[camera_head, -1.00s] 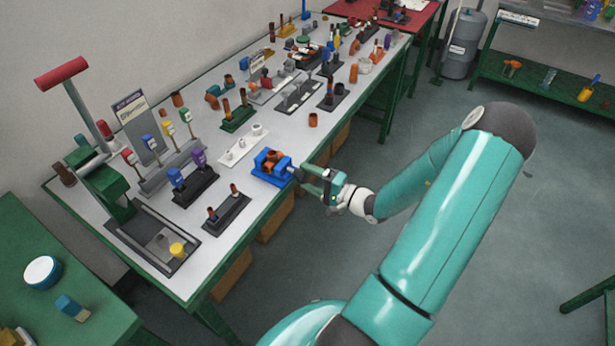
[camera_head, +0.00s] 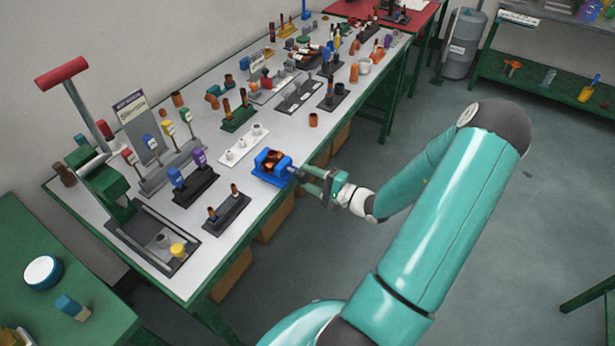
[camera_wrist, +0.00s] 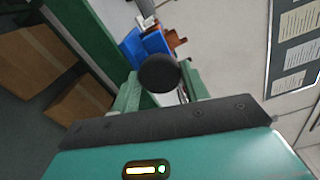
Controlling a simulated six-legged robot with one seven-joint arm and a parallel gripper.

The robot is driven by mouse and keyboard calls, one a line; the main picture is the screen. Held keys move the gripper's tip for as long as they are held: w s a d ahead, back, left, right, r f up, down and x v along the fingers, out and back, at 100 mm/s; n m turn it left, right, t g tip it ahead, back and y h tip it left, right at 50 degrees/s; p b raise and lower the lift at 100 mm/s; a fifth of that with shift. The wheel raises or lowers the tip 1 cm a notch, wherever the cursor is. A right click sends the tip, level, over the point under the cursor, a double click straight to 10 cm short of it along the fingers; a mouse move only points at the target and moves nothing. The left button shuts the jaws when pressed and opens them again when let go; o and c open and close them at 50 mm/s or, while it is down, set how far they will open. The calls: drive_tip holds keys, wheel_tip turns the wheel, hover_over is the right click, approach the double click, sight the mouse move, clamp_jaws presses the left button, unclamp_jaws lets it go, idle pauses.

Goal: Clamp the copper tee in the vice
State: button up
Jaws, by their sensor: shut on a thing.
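The blue vice (camera_head: 283,176) stands near the right edge of the white-topped workbench; part of it also shows in the wrist view (camera_wrist: 155,43). The copper tee (camera_head: 269,160) sits between the vice's jaws; its brown-orange end shows in the wrist view (camera_wrist: 176,40). I cannot tell whether both jaws press on it. My gripper (camera_head: 302,177) is at the vice's right-hand end. In the wrist view its fingers lie on both sides of a round black knob (camera_wrist: 159,73) at the vice's near end, and they are shut on it. The knob hides much of the vice there.
A white holder (camera_head: 242,146) and a dark rack with copper pieces (camera_head: 227,213) stand close to the vice. A green press with a red handle (camera_head: 62,73) is at the bench's left end. Cardboard boxes (camera_head: 277,213) sit beneath the bench. The floor to the right is clear.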

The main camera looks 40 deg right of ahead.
idle(0.5)
drive_tip(key=m, duration=0.3)
drive_tip(key=o, duration=1)
